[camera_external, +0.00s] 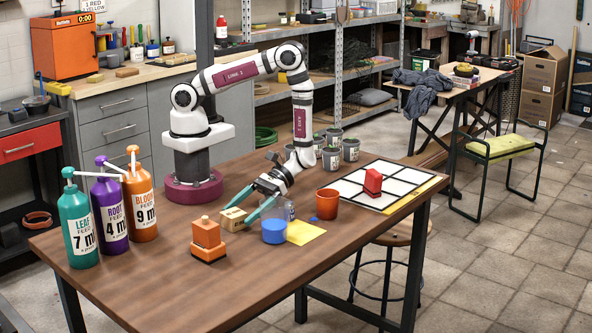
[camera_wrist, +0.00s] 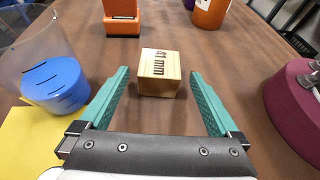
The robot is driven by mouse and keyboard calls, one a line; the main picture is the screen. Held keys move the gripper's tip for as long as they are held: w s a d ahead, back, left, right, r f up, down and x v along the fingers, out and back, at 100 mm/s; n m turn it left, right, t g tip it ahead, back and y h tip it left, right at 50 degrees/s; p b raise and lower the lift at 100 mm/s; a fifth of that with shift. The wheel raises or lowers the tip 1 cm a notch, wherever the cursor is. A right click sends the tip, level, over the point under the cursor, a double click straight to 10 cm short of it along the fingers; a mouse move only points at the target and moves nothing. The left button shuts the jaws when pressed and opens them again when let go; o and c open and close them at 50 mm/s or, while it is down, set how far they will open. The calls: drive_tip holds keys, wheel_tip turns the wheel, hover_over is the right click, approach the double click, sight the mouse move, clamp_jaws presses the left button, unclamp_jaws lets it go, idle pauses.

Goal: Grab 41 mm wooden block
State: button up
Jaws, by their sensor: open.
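The wooden block (camera_wrist: 159,72) is a small pale cube marked "41 mm" on its top. In the wrist view it sits on the table between and slightly beyond the tips of my gripper (camera_wrist: 158,82). The teal fingers are spread wide, with a gap on each side of the block. In the external view the block (camera_external: 233,219) stands on the wooden table, just left of my gripper (camera_external: 248,210), with one finger pointing toward it from behind and the other in front of it.
An orange block-shaped object (camera_external: 207,239) stands in front of the wooden block. Pump bottles (camera_external: 141,206) stand at left, an orange cup (camera_external: 327,204) at right.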

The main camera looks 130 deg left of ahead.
sight(241, 211)
drive_tip(key=x, duration=0.3)
drive_tip(key=shift+d, duration=0.15)
drive_tip(key=c, duration=1.5)
